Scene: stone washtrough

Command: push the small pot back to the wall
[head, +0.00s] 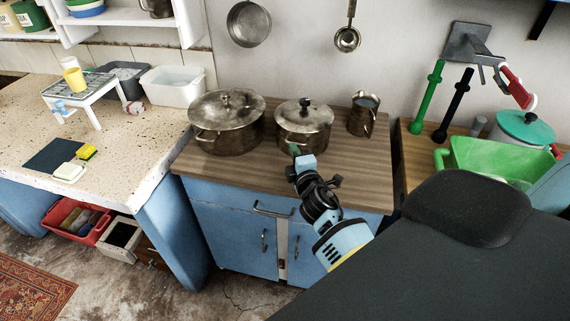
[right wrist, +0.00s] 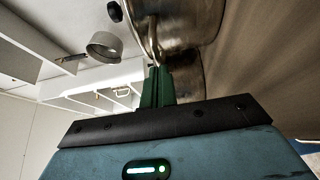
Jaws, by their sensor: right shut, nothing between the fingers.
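The small pot (head: 303,126) is a dull metal pot with a lid. It stands upright on the wooden top of the blue cabinet, apart from the wall behind. My right gripper (head: 295,150) is shut and empty, at the pot's front, slightly left of its middle. In the right wrist view the green fingers (right wrist: 157,82) are close together, with their tips by a handle of the small pot (right wrist: 190,22). I cannot tell whether they touch it. My left gripper is not in view.
A larger lidded pot (head: 228,136) stands close on the left. A metal jug (head: 362,118) stands to the right near the wall.

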